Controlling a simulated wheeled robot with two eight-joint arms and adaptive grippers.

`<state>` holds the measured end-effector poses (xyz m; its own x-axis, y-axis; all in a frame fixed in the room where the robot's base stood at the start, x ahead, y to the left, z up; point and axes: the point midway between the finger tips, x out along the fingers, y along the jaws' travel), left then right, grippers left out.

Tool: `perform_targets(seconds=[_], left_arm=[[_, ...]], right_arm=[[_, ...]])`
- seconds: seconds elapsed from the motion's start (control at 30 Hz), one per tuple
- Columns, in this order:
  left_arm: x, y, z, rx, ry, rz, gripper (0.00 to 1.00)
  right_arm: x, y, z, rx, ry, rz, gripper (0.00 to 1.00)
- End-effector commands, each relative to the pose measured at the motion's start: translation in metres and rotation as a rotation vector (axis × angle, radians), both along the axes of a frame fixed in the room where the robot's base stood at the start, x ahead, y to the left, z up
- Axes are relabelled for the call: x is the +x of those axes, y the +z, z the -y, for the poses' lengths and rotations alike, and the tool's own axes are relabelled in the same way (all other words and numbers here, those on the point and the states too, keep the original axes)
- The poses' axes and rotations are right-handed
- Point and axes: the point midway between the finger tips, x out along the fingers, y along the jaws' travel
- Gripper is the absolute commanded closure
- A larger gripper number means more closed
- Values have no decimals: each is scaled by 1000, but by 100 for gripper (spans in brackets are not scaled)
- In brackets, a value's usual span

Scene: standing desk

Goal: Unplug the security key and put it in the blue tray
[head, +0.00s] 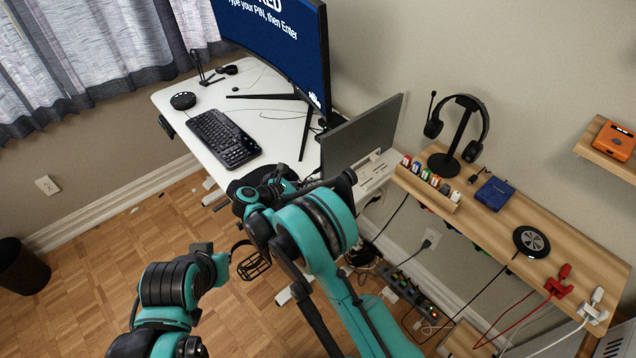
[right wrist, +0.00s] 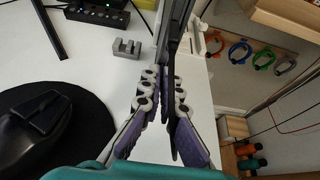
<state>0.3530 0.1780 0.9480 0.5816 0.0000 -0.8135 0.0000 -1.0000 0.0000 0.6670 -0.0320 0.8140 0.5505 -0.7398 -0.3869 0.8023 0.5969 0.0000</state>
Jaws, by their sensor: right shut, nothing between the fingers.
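I cannot pick out the security key in either view. A small dark-blue, flat rectangular thing (head: 494,193) lies on the wooden shelf at the right; I cannot tell whether it is the blue tray. My right gripper (head: 268,184) is over the white desk's near right edge, beside the back of the smaller screen. In the right wrist view its fingers (right wrist: 164,84) are shut and empty, close to an upright dark panel. A black hub (right wrist: 98,13) with a green light stands beyond them, to the left. My left gripper (head: 254,264) is low over the floor, its jaws unclear.
A grey slotted block (right wrist: 127,48) and a mouse (right wrist: 42,125) are on the desk. The keyboard (head: 224,138) is farther left. The shelf holds a headset on its stand (head: 461,130), a rack of coloured sticks (head: 428,186) and a round black puck (head: 531,242).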

Motion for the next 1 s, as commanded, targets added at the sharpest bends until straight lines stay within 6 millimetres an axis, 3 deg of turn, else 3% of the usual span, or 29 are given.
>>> perform_targets(seconds=[0.37,1.0], left_arm=[[0,0,0,0,0,0,100],[0,-3,0,0,0,0,100]], right_arm=[[0,0,-1,0,0,0,100],[-15,0,-21,0,1,0,100]])
